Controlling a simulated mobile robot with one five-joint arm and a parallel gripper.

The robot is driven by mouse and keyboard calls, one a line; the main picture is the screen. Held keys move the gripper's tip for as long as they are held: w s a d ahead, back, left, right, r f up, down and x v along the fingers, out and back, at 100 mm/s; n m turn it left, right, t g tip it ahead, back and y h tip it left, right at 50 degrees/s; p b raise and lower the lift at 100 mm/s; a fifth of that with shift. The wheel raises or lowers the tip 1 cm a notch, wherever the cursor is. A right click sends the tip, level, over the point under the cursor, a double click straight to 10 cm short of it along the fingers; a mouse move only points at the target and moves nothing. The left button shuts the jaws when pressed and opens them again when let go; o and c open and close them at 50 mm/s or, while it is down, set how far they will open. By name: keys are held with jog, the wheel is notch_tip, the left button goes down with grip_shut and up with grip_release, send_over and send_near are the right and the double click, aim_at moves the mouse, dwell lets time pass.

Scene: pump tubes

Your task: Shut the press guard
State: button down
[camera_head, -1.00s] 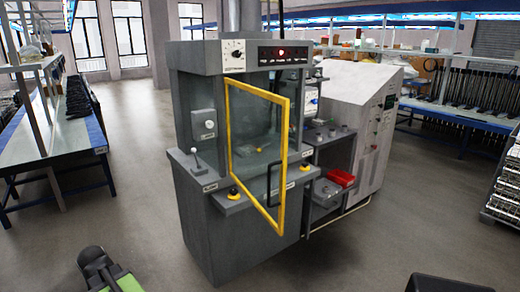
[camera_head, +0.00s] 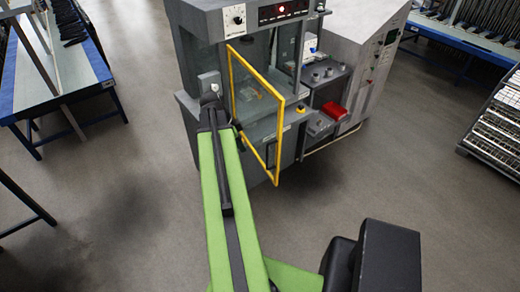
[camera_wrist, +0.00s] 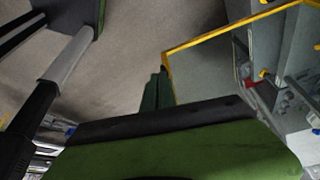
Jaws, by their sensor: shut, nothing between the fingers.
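The press guard (camera_head: 281,130) is a yellow-framed clear door. It stands open, swung out from the front of the grey press (camera_head: 213,48), with a dark handle near its free edge. In the wrist view the guard's yellow frame (camera_wrist: 230,29) crosses the upper right. My gripper (camera_wrist: 157,86) shows there as narrow dark green fingers, shut and empty, close beside the frame's corner. I cannot tell whether they touch it. In the head view my green arm reaches up to the press front, left of the guard, and the fingers cannot be made out.
A blue-edged workbench (camera_head: 70,85) stands at the left and a rack (camera_head: 495,125) at the far right. The floor in front of the guard is clear.

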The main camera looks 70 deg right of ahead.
jog(key=s+d+f+b, duration=0.4)
jog(key=s+f+b, duration=0.2)
jog(key=f+b, duration=0.3)
jog(key=shift+d+f, duration=0.2)
jog(key=shift+f, duration=0.05)
